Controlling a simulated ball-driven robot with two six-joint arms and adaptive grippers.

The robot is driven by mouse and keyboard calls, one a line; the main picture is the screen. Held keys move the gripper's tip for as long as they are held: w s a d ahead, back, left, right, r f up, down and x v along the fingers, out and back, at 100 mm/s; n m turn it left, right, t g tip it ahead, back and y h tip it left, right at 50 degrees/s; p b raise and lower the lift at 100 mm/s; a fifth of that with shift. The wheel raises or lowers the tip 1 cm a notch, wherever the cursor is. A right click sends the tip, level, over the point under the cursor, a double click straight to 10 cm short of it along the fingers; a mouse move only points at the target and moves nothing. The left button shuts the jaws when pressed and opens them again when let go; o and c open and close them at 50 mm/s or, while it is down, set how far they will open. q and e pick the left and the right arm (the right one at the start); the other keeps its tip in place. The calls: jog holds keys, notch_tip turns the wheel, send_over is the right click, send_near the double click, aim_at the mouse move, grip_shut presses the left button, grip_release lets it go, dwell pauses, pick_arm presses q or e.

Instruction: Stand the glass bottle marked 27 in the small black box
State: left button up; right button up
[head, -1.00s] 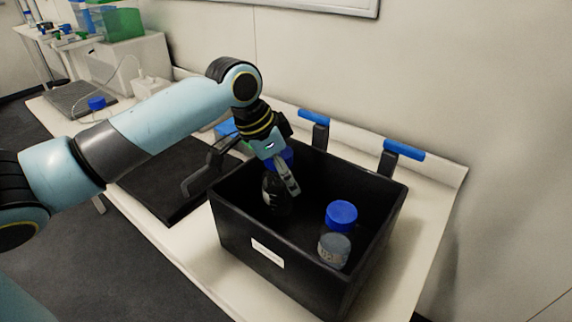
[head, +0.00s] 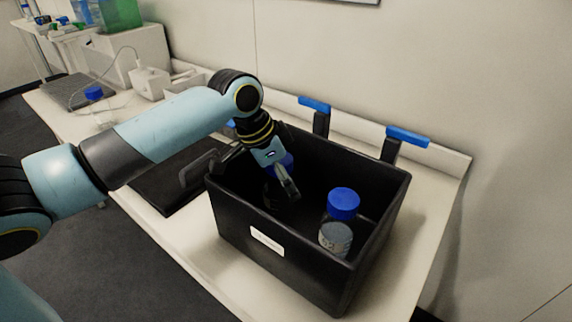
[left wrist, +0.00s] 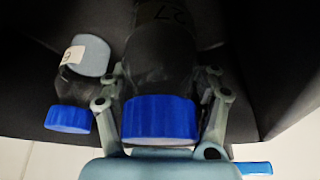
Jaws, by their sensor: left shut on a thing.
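The small black box (head: 232,228) stands on the bench with a white label on its front wall. My left gripper (head: 284,186) reaches down into the box's left part. It is shut on the bottle marked 27 (left wrist: 163,55), a dark glass bottle with a blue cap (left wrist: 160,118). In the left wrist view the fingers lie on both sides of the bottle near the cap. In the head view the bottle is mostly hidden by the gripper and the dark box. Whether its base touches the box floor cannot be told. My right gripper is not in view.
Two blue-handled things (head: 408,136) stand behind the box. A dark mat (head: 165,185) lies left of it.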

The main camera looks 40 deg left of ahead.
pick_arm(q)
jog(key=shift+d+f, duration=0.1)
jog(key=shift+f, duration=0.55)
